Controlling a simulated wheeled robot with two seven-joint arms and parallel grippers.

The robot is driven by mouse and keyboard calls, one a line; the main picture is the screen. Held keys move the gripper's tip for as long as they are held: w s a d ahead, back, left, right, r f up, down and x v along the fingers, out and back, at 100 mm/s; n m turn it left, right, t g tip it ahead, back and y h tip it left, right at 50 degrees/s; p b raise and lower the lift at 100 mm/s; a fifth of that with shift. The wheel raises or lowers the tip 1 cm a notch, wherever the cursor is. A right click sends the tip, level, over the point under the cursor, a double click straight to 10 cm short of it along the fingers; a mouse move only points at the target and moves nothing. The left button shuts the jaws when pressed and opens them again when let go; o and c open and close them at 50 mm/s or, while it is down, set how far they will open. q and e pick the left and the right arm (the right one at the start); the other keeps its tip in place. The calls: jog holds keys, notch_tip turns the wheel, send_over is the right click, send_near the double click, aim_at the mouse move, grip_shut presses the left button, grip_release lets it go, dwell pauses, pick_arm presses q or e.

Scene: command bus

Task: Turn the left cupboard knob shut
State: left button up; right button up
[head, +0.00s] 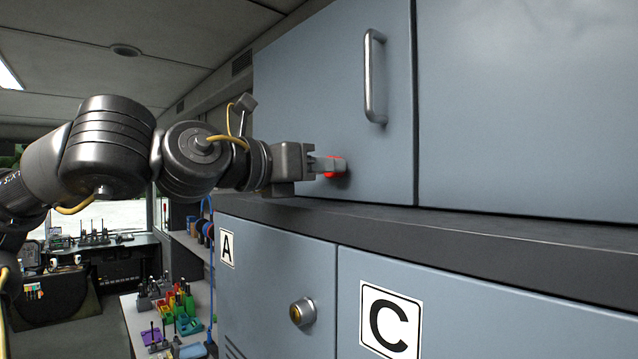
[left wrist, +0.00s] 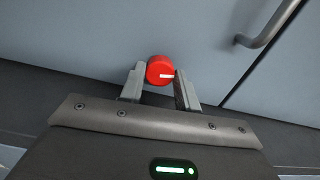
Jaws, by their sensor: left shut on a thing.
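The left cupboard knob is a round red knob (head: 334,167) low on the grey-blue upper cupboard door (head: 318,95). In the left wrist view the red knob (left wrist: 160,70) shows a white pointer mark running from its middle toward the right. My left gripper (head: 328,165) reaches the knob from the left, with its fingers at the knob. In the left wrist view the fingers of my left gripper (left wrist: 160,84) stand on either side of the knob, closed on it. The fingers hide part of the knob in the head view. My right gripper is not in view.
A vertical metal handle (head: 374,78) stands out from the same door, up and right of the knob. A dark ledge (head: 450,228) runs below it.

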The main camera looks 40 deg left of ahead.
pick_arm(q)
jog(key=n+b, duration=0.3)
jog(key=b, duration=0.1)
jog(key=n+b, duration=0.2)
jog(key=shift+f+n, duration=0.25)
jog(key=shift+n, duration=0.05)
jog(key=shift+n+b, duration=0.8)
jog(key=shift+n, duration=0.1)
jog(key=n+b, duration=0.2)
jog(key=n, duration=0.1)
jog(key=shift+r+n+b, duration=0.1)
jog(key=shift+n+b, duration=0.2)
jog(key=shift+b, duration=0.05)
jog(key=shift+r+n+b, duration=0.15)
jog(key=shift+n+b, duration=1.05)
jog(key=shift+n, duration=1.1)
jog(key=o, duration=1)
jog(key=shift+c, duration=0.2)
